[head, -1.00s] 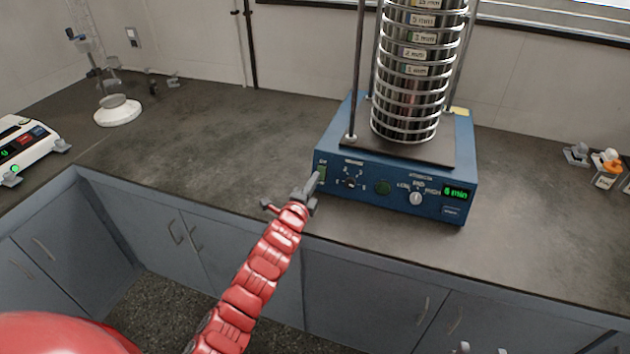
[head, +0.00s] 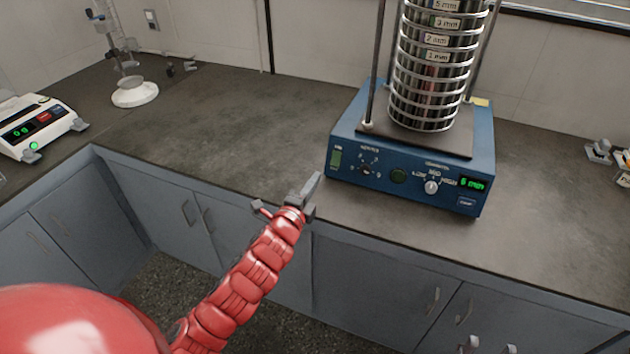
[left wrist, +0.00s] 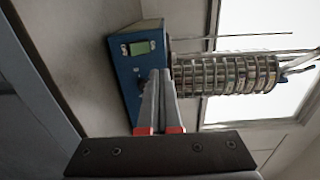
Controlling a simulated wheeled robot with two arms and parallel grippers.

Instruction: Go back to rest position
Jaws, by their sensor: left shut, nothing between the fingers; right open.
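The blue sieve shaker (head: 350,148) stands on the grey counter with a tall stack of sieves (head: 428,75) on top. Its green display reads 6 min. My left gripper (head: 314,184) is shut and empty, in front of the shaker's left front corner and apart from the panel. In the left wrist view the closed fingers (left wrist: 158,80) point toward the shaker (left wrist: 128,80), which appears sideways. My right gripper (head: 489,346) shows only as two separated grey fingertips at the bottom edge; the rest is out of frame.
A white balance (head: 42,125) stands at the left on the counter (head: 220,120). A stand with a white base (head: 134,94) is at the back left. Small bottles (head: 622,165) are at the right edge. Grey cabinets (head: 380,285) lie below. The counter left of the shaker is clear.

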